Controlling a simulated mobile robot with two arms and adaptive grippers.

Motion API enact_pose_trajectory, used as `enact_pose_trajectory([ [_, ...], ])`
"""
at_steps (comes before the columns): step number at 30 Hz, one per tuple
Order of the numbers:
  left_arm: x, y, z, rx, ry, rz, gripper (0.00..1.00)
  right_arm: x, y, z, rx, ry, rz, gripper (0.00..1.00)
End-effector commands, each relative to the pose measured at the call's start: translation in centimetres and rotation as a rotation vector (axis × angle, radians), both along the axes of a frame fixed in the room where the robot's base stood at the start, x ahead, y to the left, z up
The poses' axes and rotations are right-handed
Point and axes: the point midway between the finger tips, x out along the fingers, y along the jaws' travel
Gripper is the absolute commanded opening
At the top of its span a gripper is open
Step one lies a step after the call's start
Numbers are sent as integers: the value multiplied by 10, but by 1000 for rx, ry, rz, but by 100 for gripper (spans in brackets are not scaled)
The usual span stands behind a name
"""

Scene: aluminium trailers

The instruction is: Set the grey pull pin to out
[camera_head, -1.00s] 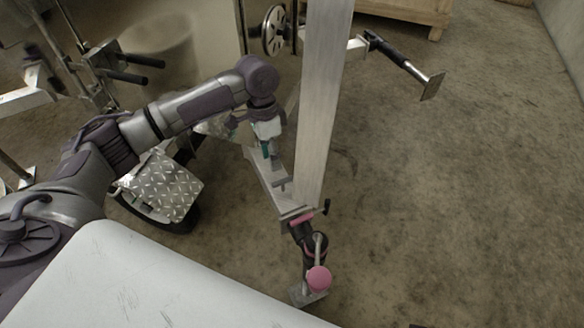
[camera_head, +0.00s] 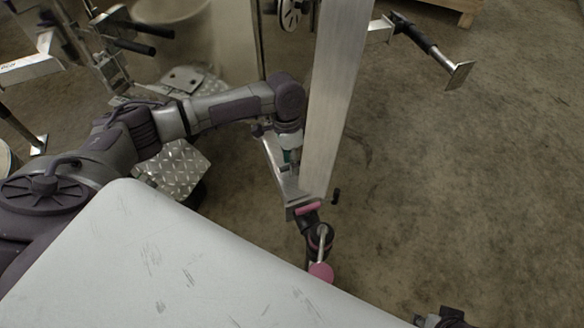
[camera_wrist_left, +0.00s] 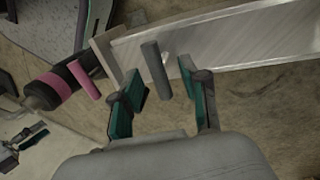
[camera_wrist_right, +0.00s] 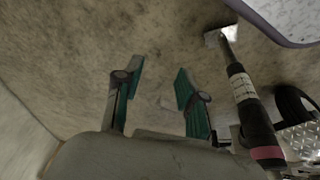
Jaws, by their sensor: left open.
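The grey pull pin (camera_wrist_left: 156,70) is a short grey bar standing out from the metal beam in the left wrist view. My left gripper (camera_wrist_left: 162,78) is open, with one finger on each side of the pin and a gap showing between them. In the head view my left gripper (camera_head: 291,166) is over the beam (camera_head: 283,172), beside the tall aluminium post; the pin is hard to make out there. My right gripper (camera_wrist_right: 160,82) is open and empty above the floor in the right wrist view; part of it shows at the head view's bottom edge (camera_head: 445,319).
A pink bar (camera_head: 308,208) sits at the beam's end, above a black jack with a pink knob (camera_head: 320,271). The tall aluminium post (camera_head: 338,90) rises right of my left gripper. A white panel (camera_head: 180,265) fills the front left.

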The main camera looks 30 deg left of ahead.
Motion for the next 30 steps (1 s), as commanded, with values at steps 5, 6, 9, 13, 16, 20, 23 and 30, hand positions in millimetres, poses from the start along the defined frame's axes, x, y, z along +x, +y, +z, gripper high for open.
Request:
enact_pose_trajectory([
  [5, -2, -2, -17, 1, -1, -1, 45, -4, -1, 16, 0, -10, -1, 40],
  [6, -2, -3, -18, 1, -1, -1, 45, -4, -1, 17, 0, -9, -1, 40],
  [9, -2, -3, -20, 0, -1, 0, 45, -5, -1, 20, 0, -10, -1, 40],
  [13, -2, -3, -19, 0, -1, 0, 45, -5, -1, 20, 0, -10, -1, 40],
  [16, -2, -3, -19, 0, -1, 0, 40, -5, -1, 20, 0, -10, -1, 40],
  [20, -2, -3, -19, 0, -1, 0, 18, -5, -1, 20, 0, -9, -1, 40],
  [23, -2, -3, -19, -1, -1, 0, 1, -5, -1, 20, 0, -9, -1, 40],
  [30, -3, -3, -19, -1, 0, 0, 0, -5, -1, 19, 0, -9, -1, 40],
])
